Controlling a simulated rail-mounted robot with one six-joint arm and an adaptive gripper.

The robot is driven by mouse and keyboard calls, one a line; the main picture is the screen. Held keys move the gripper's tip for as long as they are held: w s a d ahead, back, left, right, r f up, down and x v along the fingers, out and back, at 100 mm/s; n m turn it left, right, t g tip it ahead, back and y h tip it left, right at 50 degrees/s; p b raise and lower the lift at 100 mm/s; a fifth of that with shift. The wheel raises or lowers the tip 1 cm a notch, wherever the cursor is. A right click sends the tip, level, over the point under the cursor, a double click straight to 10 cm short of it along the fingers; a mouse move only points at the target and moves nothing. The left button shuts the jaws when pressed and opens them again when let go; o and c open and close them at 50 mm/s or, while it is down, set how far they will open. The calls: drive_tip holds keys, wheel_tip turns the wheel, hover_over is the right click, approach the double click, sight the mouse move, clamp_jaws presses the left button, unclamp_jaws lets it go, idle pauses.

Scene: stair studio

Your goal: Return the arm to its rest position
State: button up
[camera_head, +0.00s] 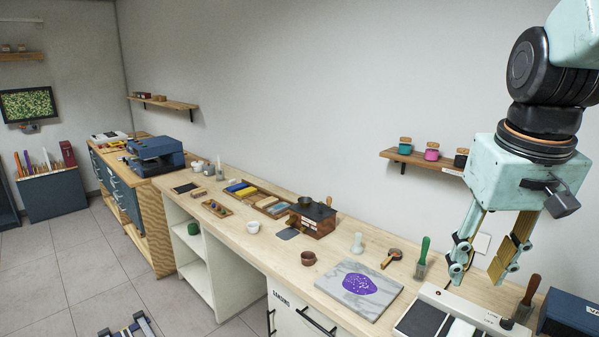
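My gripper (481,274) hangs at the right of the view, pointing down above the right part of the wooden bench (335,262). Its two fingers are spread apart with an empty gap between them. Nothing is held. I cannot tell the exact height of the fingertips above the bench.
A marble slab (336,290) with a purple patch lies left of my gripper. A wooden box (318,218), small cups and trays stand farther along the bench. A wall shelf (400,156) holds jars behind. A blue box (570,316) sits at the right edge. The floor at left is mostly clear.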

drive_tip(key=s+a, duration=0.5)
drive_tip(key=s, duration=0.3)
drive_tip(key=s+a+n+t+b, duration=0.1)
drive_tip(key=s+a, duration=0.3)
drive_tip(key=s, duration=0.5)
drive_tip(key=shift+s+a+t+y, duration=0.3)
drive_tip(key=shift+a, duration=0.05)
idle(0.8)
